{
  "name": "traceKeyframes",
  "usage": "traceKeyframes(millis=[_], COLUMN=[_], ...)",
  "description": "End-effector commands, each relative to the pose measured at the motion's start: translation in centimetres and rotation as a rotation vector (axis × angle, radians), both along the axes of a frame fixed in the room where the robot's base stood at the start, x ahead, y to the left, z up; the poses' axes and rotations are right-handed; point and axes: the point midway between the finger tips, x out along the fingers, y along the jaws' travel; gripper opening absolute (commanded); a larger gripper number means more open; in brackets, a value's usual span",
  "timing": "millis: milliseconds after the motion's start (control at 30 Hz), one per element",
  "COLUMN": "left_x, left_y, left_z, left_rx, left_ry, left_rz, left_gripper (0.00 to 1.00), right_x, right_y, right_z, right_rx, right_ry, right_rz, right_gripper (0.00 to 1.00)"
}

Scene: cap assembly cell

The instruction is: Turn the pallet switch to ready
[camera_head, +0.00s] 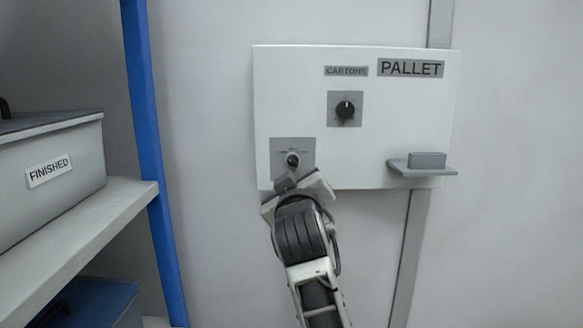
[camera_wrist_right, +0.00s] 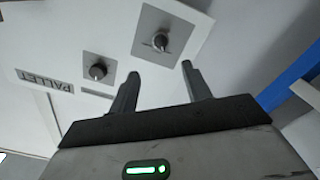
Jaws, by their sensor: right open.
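A white panel (camera_head: 400,115) on the wall carries a PALLET sign (camera_head: 410,68). A lower switch, a dark knob on a grey plate (camera_head: 293,158), sits at the panel's bottom left; its small lettering is unreadable. It also shows in the wrist view (camera_wrist_right: 162,42). My right gripper (camera_head: 291,175) is just below and in front of this switch in the head view. In the wrist view the right gripper (camera_wrist_right: 160,72) has its two fingers apart and empty, with the lower switch's knob beyond the gap between the tips. My left gripper is out of view.
A second black knob (camera_head: 345,108) sits higher on the panel under a CARTONS label (camera_head: 346,71). A small grey ledge with a block (camera_head: 427,161) juts from the panel's right. A blue shelf post (camera_head: 146,120) and a FINISHED bin (camera_head: 75,150) stand left.

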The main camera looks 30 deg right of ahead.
Motion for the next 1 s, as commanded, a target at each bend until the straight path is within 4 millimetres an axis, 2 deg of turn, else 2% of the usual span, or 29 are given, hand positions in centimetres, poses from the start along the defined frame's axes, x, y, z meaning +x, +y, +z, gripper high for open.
traceKeyframes(millis=[300,500,700,1000], left_x=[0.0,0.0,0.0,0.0], left_y=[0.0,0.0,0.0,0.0], left_z=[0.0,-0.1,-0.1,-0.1], left_rx=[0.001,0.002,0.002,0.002], left_ry=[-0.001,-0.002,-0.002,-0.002], left_rz=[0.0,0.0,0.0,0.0], left_gripper=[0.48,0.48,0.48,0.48], right_x=[6.1,9.0,10.3,10.4], right_y=[-3.8,-5.5,-6.3,-6.4], right_z=[0.0,0.0,-0.1,-0.1], right_rx=[0.0,0.001,0.001,0.001], right_ry=[0.001,0.001,0.0,0.0], right_rz=[-0.001,0.0,0.002,0.002], right_gripper=[0.49,0.49,0.49,0.49])
